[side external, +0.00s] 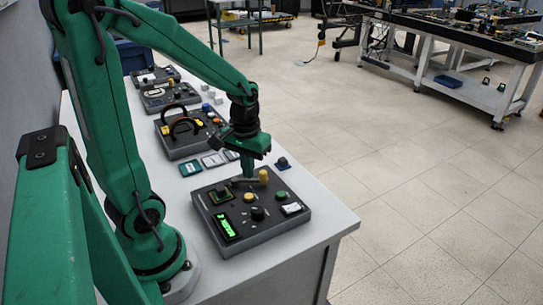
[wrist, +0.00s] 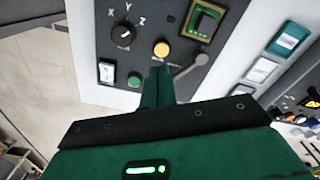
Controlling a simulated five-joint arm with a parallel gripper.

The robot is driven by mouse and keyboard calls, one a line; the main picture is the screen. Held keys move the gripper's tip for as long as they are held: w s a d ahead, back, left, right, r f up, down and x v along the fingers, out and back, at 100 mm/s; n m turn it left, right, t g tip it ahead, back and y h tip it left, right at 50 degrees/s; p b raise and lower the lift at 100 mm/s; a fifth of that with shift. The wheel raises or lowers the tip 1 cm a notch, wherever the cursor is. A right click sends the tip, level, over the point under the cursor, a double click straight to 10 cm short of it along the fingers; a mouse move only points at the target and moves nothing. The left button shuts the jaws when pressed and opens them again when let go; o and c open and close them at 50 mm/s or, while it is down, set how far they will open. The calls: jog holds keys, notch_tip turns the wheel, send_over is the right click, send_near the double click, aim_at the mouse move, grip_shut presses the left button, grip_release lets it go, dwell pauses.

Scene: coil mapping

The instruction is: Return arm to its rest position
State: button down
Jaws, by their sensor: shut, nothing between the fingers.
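My green arm reaches over a white workbench (side external: 318,221), and my gripper (side external: 249,174) points down just above the far edge of a dark control panel (side external: 265,236). My gripper is shut with nothing in it. In the wrist view the shut fingers (wrist: 157,84) hang over the panel's edge, beside a yellow button (wrist: 161,49) and a grey lever (wrist: 190,65). The panel also carries a black knob (wrist: 123,36) marked X, Y, Z, a green button (wrist: 134,80), a white switch and a lit green display (side external: 227,228). Whether the fingertips touch the panel I cannot tell.
Further dark panels (side external: 185,135) stand along the bench, one with large curved handles. Small cards (side external: 212,160) and a dark blue knob block (side external: 283,163) lie close to my gripper. Open floor (side external: 400,190) lies right of the bench, with another workbench beyond.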

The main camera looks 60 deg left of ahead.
jog(key=s+d+r+m+t, duration=0.2)
jog(key=d+r+m, duration=0.1)
jog(key=r, duration=0.3)
jog(key=s+d+r+m+t, duration=0.2)
jog(key=d+r+t, duration=0.1)
jog(key=d+r, duration=0.2)
jog(key=shift+s+d+r+m, duration=0.3)
jog(key=shift+r+m, duration=0.1)
jog(key=shift+r, duration=0.55)
jog(key=c, duration=1.1)
grip_release()
jog(key=shift+a+r, duration=0.1)
jog(key=shift+r, duration=0.15)
jog(key=o, duration=0.7)
jog(key=shift+w+a+r+g, duration=0.2)
jog(key=shift+r+g, duration=0.2)
jog(key=shift+r, duration=0.25)
jog(key=o, duration=0.4)
notch_tip(320, 180, up, 9)
jog(key=a+g, duration=0.2)
jog(key=g, duration=0.4)
jog(key=shift+w+a, duration=0.2)
jog(key=shift+w, duration=0.25)
